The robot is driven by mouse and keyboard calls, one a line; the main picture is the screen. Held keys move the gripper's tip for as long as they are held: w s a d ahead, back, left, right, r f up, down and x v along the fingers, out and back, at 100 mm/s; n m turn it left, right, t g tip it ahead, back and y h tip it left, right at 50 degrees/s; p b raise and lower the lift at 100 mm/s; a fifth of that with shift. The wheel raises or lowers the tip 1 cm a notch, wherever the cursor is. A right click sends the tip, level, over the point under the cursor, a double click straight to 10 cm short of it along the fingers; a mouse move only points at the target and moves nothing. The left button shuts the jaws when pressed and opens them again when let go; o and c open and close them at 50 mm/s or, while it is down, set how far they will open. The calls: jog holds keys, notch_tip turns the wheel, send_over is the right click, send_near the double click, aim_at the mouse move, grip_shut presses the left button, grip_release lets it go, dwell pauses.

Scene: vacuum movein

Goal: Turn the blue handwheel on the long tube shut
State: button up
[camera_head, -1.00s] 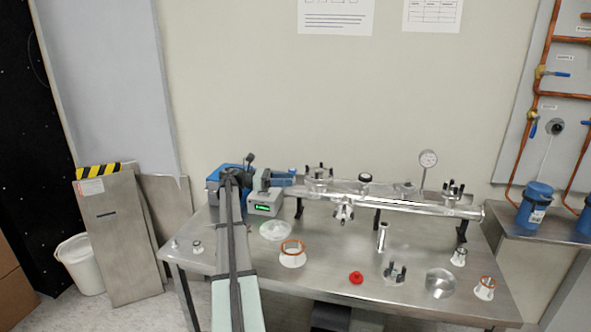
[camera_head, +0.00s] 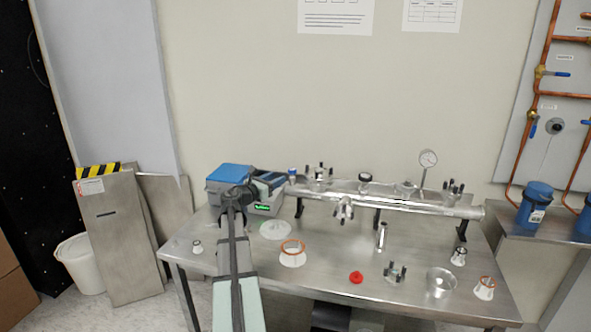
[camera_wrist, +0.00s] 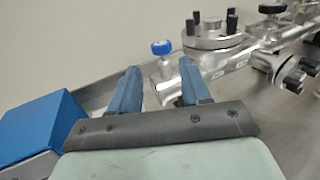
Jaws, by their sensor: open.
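The blue handwheel (camera_wrist: 161,47) stands on a short stem at the near left end of the long tube in the wrist view. It also shows small at the tube's left end in the head view (camera_head: 292,172). The long metal tube (camera_head: 420,206) runs to the right on black stands; its near end shows in the wrist view (camera_wrist: 215,65). My gripper (camera_wrist: 157,78) is open, with its two blue fingers apart and nothing held between them. The handwheel appears beyond the fingertips, apart from them. In the head view my gripper (camera_head: 270,180) is just left of the handwheel.
A blue-topped grey unit (camera_head: 230,173) stands close on the left. A flanged fitting (camera_wrist: 212,32) rises from the tube right of the handwheel.

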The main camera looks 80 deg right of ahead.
aim_at(292, 173)
jog(key=x, duration=1.3)
jog(key=shift+a, duration=0.1)
jog(key=c, duration=0.7)
jog(key=shift+g, duration=0.4)
jog(key=shift+m+g+y, duration=0.3)
jog(key=shift+m+y, duration=0.1)
jog(key=shift+s+m+g, duration=0.15)
jog(key=shift+m+g, duration=0.15)
jog(key=shift+g, duration=0.1)
jog(key=shift+a, duration=0.1)
